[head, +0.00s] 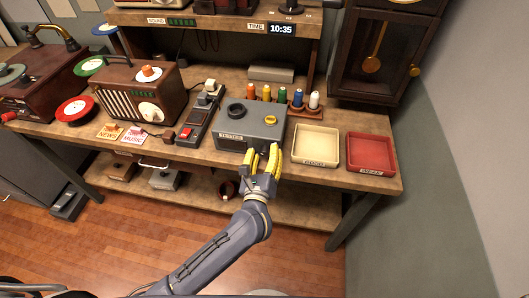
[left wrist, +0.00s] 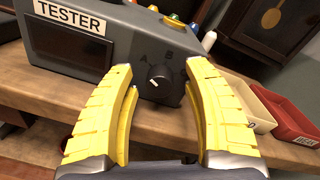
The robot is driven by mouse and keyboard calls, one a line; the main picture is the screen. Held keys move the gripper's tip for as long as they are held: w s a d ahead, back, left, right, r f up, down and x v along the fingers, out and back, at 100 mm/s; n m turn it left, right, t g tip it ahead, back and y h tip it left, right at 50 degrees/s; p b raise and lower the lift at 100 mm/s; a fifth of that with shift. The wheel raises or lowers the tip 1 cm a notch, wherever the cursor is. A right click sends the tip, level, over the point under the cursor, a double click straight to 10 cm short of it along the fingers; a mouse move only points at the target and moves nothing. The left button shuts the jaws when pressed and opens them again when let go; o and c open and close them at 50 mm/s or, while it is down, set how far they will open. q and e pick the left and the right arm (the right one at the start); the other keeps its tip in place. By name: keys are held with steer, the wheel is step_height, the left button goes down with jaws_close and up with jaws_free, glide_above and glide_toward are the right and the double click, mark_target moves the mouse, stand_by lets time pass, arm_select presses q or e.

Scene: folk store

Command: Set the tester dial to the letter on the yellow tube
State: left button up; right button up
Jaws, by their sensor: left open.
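The grey tester (head: 262,126) stands on the bench in the middle of the head view. Its dial (left wrist: 159,76) is a black knob with a white pointer mark on the front face, seen in the left wrist view. A letter B shows above the knob; other letters are faint. The pointer tilts to the upper left. My left gripper (head: 263,160) is open, its yellow fingers on either side of the dial and apart from it. A yellow tube (head: 266,92) stands in the row behind the tester; no letter on it is readable. My right gripper is not in view.
A cream tray (head: 296,158) and a red tray (head: 350,164) stand right of the tester. A power strip with a red switch (head: 186,132) and a radio (head: 120,104) stand left. Coloured tubes stand behind. The lower shelf holds a mug.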

arm_select(q)
steer(key=shift+w, duration=0.1)
jaws_close()
stand_by(0.4)
